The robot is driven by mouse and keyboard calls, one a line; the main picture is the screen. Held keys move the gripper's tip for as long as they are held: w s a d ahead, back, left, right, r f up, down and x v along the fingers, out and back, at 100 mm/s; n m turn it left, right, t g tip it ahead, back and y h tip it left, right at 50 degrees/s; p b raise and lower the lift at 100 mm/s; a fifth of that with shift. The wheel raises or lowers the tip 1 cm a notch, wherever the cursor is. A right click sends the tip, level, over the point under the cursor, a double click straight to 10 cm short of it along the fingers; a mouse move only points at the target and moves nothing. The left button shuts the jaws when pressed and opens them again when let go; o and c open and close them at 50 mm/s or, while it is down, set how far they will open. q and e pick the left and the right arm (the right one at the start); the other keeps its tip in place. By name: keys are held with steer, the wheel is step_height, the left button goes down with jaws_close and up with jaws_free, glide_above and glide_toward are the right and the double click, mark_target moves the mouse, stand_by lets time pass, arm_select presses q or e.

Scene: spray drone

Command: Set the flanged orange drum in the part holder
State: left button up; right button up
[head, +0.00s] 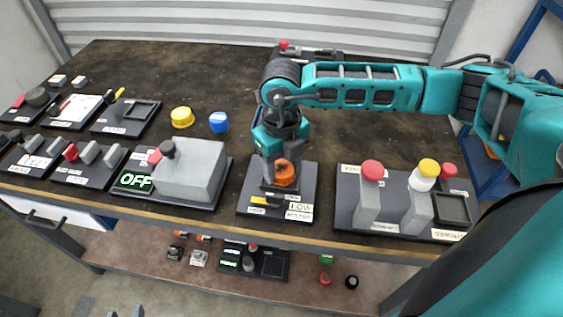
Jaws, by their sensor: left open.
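The orange drum (285,173) is at the middle front of the table, directly under my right arm, above a dark panel (248,190) with a "LOW" sign. My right gripper (282,163) points down with its dark fingers around the drum and appears shut on it. The fingers hide part of the drum, and I cannot tell whether its underside touches the panel. I cannot tell for sure which fixture is the part holder. Two grey tips of my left gripper (125,313) show at the bottom edge, apart, open and empty, well away from the drum.
Left of the drum stands a grey box (192,170) on an "OFF" panel. To the right, a panel (345,190) carries red and yellow knobs and a square tray (453,207). A yellow cap (182,117) and blue cap (219,122) lie behind. A shelf (150,250) runs below.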

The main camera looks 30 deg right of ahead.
mark_target(281, 169)
steer(key=shift+o, duration=1.9)
steer(key=shift+w+r, duration=0.1)
steer(key=shift+r, duration=0.35)
step_height(281, 169, up, 12)
steer(key=p, duration=0.1)
steer(key=shift+f, duration=0.2)
